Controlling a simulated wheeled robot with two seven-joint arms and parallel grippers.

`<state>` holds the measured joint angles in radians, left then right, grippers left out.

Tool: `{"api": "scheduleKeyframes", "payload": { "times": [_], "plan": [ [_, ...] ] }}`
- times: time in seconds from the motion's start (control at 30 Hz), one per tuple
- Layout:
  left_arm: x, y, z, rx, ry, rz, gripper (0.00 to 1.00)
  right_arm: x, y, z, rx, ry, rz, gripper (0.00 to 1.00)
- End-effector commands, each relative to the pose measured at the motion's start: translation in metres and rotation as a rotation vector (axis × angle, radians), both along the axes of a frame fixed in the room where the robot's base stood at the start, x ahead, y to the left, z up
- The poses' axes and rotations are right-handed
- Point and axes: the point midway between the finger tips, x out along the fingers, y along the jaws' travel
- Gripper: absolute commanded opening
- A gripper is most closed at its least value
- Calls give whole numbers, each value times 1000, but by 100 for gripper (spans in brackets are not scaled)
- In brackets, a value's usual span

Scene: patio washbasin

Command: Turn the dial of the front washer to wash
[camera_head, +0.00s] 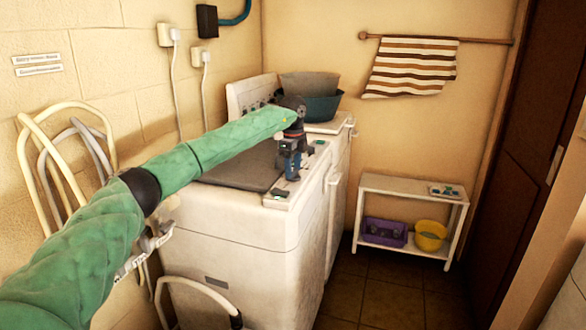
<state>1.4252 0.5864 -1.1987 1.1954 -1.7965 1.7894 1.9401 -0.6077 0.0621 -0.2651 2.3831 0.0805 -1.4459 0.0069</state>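The front washer (232,246) is a white machine against the left wall, with a dark lid (235,170) on top. A light control strip (305,177) runs along the right side of its top, with small dark panels (281,193) on it. My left gripper (292,176) comes in on a green arm from the left and points down at this strip. Its fingertips are at or just above the strip; I cannot tell whether they touch. The dial cannot be made out and seems hidden by the gripper. Whether the fingers are open or shut is unclear. My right gripper is out of view.
Behind is a second white machine (341,166) with a dark teal basin (322,104). Hoses (60,165) hang on the left wall. A white shelf (411,190) holds a purple basket (385,232) and a yellow bucket (430,236). The tiled floor (385,295) is clear.

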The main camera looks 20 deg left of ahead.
Motion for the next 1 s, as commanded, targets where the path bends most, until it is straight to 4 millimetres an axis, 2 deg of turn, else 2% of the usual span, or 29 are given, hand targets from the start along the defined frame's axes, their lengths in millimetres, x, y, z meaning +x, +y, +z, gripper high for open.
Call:
{"api": "scheduleKeyframes", "payload": {
  "times": [0.03, 0.07, 0.33, 0.47, 0.8, 1.0],
  "plan": [
    [0, 0, 2, 0, -1, 0, 59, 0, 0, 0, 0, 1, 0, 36],
    [0, 0, 1, 0, -1, 0, 65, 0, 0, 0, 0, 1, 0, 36],
    [0, 0, 0, 0, 2, -2, 65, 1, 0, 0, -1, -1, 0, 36],
    [0, 0, 5, 0, 2, -2, 65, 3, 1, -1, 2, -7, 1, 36],
    [0, 0, 54, 0, 1, -1, 65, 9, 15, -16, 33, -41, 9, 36],
    [0, 0, 74, 0, 1, -1, 65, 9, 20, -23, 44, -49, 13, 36]
  ]
}}
